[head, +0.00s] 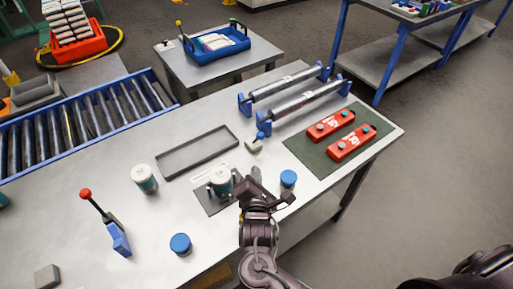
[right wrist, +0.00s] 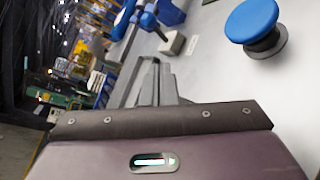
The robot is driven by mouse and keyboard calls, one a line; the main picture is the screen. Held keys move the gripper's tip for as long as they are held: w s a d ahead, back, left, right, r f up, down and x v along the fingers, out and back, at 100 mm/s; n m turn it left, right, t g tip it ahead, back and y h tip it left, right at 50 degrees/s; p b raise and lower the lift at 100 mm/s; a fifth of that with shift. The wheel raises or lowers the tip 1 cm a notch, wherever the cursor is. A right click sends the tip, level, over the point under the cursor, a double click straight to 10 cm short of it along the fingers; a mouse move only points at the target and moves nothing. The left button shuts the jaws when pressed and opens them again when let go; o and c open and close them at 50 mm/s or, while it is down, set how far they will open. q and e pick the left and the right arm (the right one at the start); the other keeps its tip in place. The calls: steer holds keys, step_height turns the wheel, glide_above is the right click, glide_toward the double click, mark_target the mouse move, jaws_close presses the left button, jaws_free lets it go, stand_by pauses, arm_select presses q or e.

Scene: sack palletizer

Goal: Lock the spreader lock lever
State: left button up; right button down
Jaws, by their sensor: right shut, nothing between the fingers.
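A lever with a red knob (head: 86,193) leans up and left from a blue base (head: 120,238) on the table's left side. A small blue-tipped lever (head: 260,135) stands on a pale block (head: 254,147) near the rollers; the pale block also shows in the right wrist view (right wrist: 172,42). No readable label tells which is the spreader lock lever. My right gripper (head: 256,174) is shut and empty above the table, in front of the blue-tipped lever and apart from it. Its fingers (right wrist: 156,85) show close together in the right wrist view. My left gripper is not in view.
A blue round knob (head: 288,178) stands close right of my right gripper, and a white-green canister (head: 220,180) close left. Another blue knob (head: 180,243) is nearer the front. Two rollers on blue brackets (head: 245,103) and a green mat (head: 309,152) lie beyond.

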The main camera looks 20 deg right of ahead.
steer(key=shift+r+n+t+h, duration=0.3)
steer(key=shift+r+n, duration=0.15)
steer(key=shift+n, duration=0.45)
steer(key=x, duration=1)
